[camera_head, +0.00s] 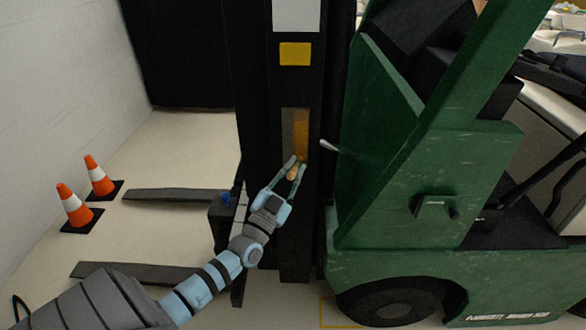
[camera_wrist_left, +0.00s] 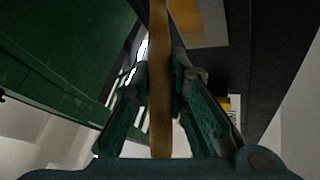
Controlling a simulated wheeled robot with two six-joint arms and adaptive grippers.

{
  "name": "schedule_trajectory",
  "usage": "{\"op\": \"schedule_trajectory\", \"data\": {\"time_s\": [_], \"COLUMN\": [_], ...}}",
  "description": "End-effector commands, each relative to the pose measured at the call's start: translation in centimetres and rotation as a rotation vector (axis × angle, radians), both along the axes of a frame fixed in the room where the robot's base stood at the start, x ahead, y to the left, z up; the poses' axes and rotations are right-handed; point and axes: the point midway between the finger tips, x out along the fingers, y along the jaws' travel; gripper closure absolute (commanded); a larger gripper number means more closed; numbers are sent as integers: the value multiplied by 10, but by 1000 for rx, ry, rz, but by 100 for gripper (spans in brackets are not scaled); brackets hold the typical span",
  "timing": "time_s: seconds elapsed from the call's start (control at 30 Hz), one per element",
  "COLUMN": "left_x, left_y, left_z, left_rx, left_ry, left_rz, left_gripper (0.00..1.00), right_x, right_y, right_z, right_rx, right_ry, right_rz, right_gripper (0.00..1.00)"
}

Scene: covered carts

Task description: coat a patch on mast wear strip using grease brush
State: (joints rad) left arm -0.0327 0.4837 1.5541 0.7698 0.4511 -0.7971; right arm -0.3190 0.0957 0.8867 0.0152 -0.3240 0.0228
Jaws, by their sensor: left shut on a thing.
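The mast wear strip (camera_head: 288,125) is a grey-brown upright strip on the black mast, and amber colour covers part of it on the right. My left gripper (camera_head: 293,170) is at the strip's lower end, shut on the tan handle of the grease brush (camera_head: 293,173). In the left wrist view the brush handle (camera_wrist_left: 160,100) runs upright between the fingers (camera_wrist_left: 158,95). The brush tip is out of that view at the top. The strip (camera_wrist_left: 205,22) shows there with an amber area. I cannot tell whether the bristles touch it. My right gripper is out of view.
The green forklift body (camera_head: 430,180) stands close on the right of the mast. A yellow label (camera_head: 295,54) is above the strip. Two dark forks (camera_head: 170,194) reach left at low height. Two orange cones (camera_head: 75,205) stand by the wall, with free floor between.

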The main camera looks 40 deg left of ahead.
Motion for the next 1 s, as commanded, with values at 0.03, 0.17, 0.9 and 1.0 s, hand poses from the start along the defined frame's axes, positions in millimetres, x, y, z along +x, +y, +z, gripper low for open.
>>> {"op": "schedule_trajectory", "data": {"time_s": [0.03,0.17,0.9,1.0], "left_x": [0,0,-7,-7], "left_y": [0,0,7,7], "left_z": [-6,-8,-6,-5], "left_rx": [1,1,1,1], "left_ry": [0,0,-2,-2], "left_rz": [0,0,-1,-1], "left_gripper": [100,100,100,100], "right_x": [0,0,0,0], "right_y": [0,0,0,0], "right_z": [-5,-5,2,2], "right_rx": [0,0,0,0], "right_ry": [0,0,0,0], "right_rz": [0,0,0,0], "right_gripper": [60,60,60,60]}}
